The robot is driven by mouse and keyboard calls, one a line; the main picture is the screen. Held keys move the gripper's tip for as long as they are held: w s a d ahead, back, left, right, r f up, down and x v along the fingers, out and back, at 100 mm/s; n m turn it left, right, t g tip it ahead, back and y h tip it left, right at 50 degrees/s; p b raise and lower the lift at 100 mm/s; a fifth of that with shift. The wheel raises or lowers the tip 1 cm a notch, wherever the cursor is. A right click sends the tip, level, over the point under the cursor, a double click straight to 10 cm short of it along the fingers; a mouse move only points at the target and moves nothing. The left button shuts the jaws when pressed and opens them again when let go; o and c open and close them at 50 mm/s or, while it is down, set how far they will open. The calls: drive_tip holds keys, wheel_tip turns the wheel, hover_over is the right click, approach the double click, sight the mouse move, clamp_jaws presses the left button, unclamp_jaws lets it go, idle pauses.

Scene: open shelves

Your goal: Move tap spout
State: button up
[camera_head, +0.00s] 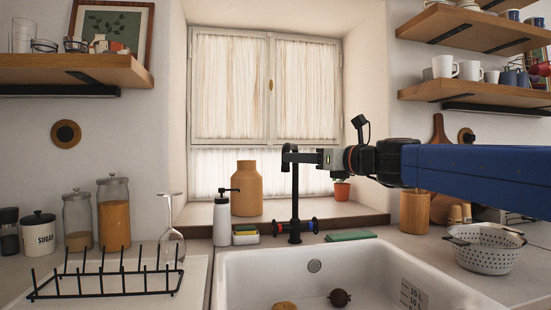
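The black tap (295,205) stands upright behind the white sink, in front of the window. Its top, where the spout (288,148) is, bends over and has a short piece hanging down at the left. My gripper (305,157) reaches in from the right at the height of the spout and overlaps it in the picture. Its dark fingers merge with the black tap, so I cannot tell whether they are open, shut or touching the spout.
The sink (400,262) holds a dark round item (339,298) and a brownish one (285,305). A soap bottle (222,217) and sponge holder (245,234) stand left of the tap. A colander (487,250) is at right, a dish rack (105,283) at left.

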drive_tip(key=x, duration=0.9)
drive_tip(key=shift+w+a, duration=0.15)
drive_tip(key=shift+w, duration=0.05)
drive_tip(key=shift+c, duration=0.4)
clamp_jaws()
